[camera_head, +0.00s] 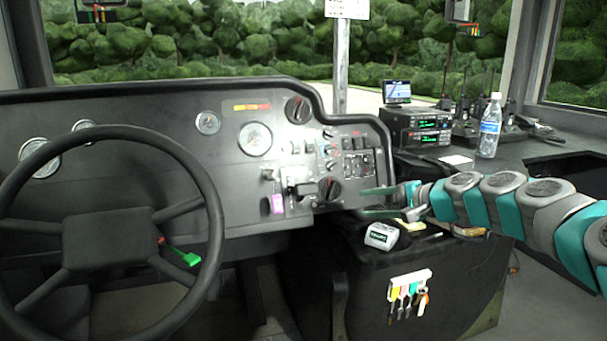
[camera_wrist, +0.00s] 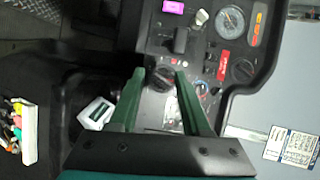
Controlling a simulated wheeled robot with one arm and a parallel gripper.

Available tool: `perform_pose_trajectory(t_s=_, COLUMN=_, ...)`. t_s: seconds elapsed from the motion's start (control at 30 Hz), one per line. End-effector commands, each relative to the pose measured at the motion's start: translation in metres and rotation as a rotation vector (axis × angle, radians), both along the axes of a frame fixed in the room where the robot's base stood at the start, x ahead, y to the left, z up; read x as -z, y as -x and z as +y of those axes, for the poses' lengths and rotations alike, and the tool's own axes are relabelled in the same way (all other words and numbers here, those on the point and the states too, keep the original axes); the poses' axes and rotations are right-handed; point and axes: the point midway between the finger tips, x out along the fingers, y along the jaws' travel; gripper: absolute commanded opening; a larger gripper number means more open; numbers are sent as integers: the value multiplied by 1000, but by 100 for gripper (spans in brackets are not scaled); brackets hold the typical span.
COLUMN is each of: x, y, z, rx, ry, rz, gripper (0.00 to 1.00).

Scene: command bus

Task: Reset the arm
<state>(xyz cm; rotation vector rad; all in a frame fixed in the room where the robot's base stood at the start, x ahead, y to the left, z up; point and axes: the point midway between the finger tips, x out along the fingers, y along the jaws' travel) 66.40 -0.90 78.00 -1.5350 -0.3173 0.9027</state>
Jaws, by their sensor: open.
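My arm reaches in from the right in the head view. My gripper (camera_head: 365,202) is at its end, in front of the lower right part of the dashboard, above the black console. The two green fingers stand apart with nothing between them. In the wrist view my gripper (camera_wrist: 158,82) points at the dashboard panel, with a black knob (camera_wrist: 162,78) beyond the fingertips. I cannot tell whether the fingertips touch the panel.
The dashboard (camera_head: 150,110) and steering wheel (camera_head: 215,225) fill the left. A small white box (camera_head: 382,236) lies on the console (camera_head: 370,275) below my gripper. A water bottle (camera_head: 490,128) and radios (camera_head: 415,128) stand on the right-hand counter. A key rack (camera_head: 410,280) hangs on the console front.

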Motion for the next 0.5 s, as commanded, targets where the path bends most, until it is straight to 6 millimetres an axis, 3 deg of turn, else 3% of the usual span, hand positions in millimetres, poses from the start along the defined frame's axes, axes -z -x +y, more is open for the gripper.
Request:
perform_pose_trajectory(t_s=0.27, x=-2, y=51, z=55, rx=-162, ry=137, rz=-8, gripper=48)
perform_pose_trajectory(t_s=0.37, x=2, y=80, z=80, rx=-242, ry=216, rz=-8, gripper=48)
perform_pose_trajectory(t_s=0.5, x=23, y=143, z=113, rx=-395, ry=382, rz=12, gripper=48)
